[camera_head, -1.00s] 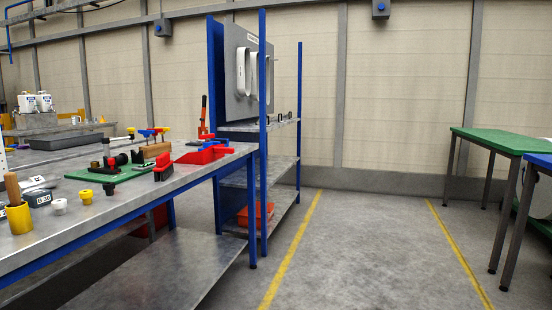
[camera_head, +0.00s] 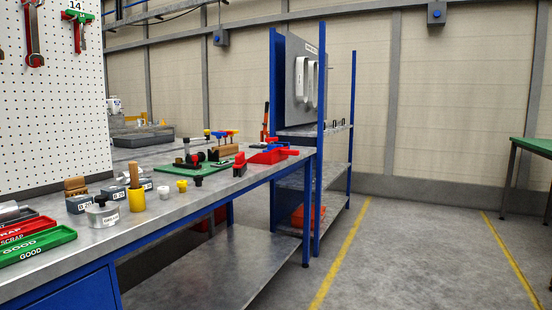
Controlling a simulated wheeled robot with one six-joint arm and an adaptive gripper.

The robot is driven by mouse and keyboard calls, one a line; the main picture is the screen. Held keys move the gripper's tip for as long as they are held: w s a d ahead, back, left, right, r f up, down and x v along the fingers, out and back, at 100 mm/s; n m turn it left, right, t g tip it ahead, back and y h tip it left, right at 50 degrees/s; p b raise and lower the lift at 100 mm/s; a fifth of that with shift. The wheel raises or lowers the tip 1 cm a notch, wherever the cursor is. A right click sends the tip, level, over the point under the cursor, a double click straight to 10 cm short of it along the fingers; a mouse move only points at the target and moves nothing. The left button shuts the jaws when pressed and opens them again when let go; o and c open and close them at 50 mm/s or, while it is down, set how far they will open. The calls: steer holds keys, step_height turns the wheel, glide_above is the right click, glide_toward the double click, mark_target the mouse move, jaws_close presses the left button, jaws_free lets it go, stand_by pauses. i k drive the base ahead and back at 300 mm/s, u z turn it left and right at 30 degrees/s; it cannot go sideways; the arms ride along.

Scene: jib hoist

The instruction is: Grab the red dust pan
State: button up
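A red dust pan (camera_head: 268,157) appears to lie near the far right end of the metal workbench (camera_head: 210,197), with a red handle-like part on its right. It is small in the picture, so its details are hard to tell. A brush with a wooden block (camera_head: 224,152) and a smaller red-handled item (camera_head: 239,164) lie to its left. My gripper is not in view.
A green mat (camera_head: 190,165) with small parts, a yellow cup (camera_head: 136,200) and red and green trays (camera_head: 38,245) occupy the bench. A blue-post shelf (camera_head: 321,140) stands at its far end. Floor to the right is clear, with yellow lines; a green table (camera_head: 535,146) stands beyond.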

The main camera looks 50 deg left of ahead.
mark_target(278, 154)
steer(key=u, duration=0.3)
steer(key=i, duration=1.65)
steer(key=u, duration=1.2)
steer(key=i, duration=1.15)
steer(key=u, duration=1.05)
